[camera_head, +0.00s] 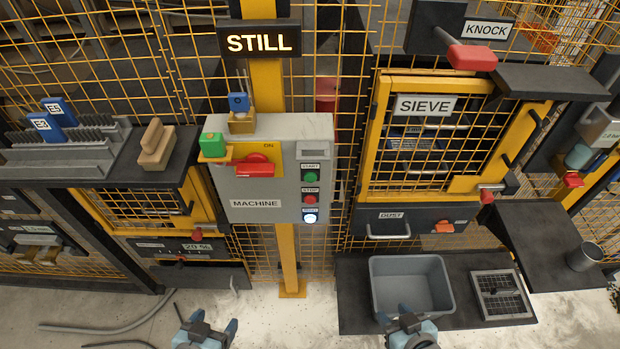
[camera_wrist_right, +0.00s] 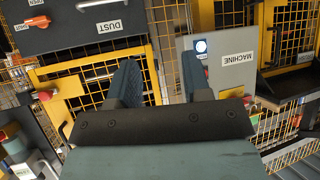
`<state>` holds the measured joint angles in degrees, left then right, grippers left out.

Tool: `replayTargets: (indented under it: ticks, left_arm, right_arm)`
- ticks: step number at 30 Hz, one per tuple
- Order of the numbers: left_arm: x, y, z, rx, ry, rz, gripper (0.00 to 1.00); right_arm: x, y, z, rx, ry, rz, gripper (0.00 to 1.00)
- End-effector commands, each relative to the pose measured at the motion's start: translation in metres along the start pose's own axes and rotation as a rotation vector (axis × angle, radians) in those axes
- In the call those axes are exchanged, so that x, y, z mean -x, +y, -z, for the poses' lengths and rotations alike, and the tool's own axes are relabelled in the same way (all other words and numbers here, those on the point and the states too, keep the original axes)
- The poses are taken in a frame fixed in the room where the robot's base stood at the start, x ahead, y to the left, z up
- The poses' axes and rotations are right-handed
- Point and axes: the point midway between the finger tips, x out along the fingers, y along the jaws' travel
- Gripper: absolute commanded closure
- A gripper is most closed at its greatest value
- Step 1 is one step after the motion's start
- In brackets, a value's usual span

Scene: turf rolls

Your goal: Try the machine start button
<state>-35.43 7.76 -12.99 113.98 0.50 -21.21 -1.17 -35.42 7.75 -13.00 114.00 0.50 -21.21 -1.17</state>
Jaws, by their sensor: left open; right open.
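The grey machine box (camera_head: 233,185) hangs on a yellow post, labelled MACHINE. On its right side a green START button (camera_head: 310,178) sits above a red STOP button (camera_head: 310,199) and a lit white button (camera_head: 310,217). A red switch handle (camera_head: 254,166) lies across a yellow plate marked ON. A lit sign (camera_head: 260,41) above reads STILL. My left gripper (camera_head: 205,325) is low at the bottom edge, open and empty. My right gripper (camera_head: 410,322) is open in front of the grey bin; in the right wrist view its fingers (camera_wrist_right: 158,82) are apart with nothing between them.
A yellow-framed SIEVE door (camera_head: 450,184) and a DUST drawer (camera_head: 408,222) stand right of the box. A grey bin (camera_head: 392,263) and a dark grate (camera_head: 502,294) rest on a low shelf. Hoses lie on the floor at left.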

Motion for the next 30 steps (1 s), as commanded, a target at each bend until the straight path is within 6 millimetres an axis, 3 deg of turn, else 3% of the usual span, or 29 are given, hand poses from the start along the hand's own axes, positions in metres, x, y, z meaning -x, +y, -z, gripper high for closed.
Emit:
replayTargets:
  ticks: [2,8,30]
  left_arm:
    - [0.0,0.0,0.0,0.0,0.0,0.0,0.26]
    - [0.0,0.0001,0.0,0.0,0.0,0.0,0.26]
    - [0.0,0.0001,0.0001,0.0,0.0,0.0,0.26]
  right_arm:
    - [0.0,0.0,-0.0001,0.0,0.0,0.0,0.55]
    - [-0.0001,0.0,-0.0002,0.0,0.0,0.0,0.99]
    - [-0.0001,0.0001,-0.0002,0.0,0.0,0.0,1.0]
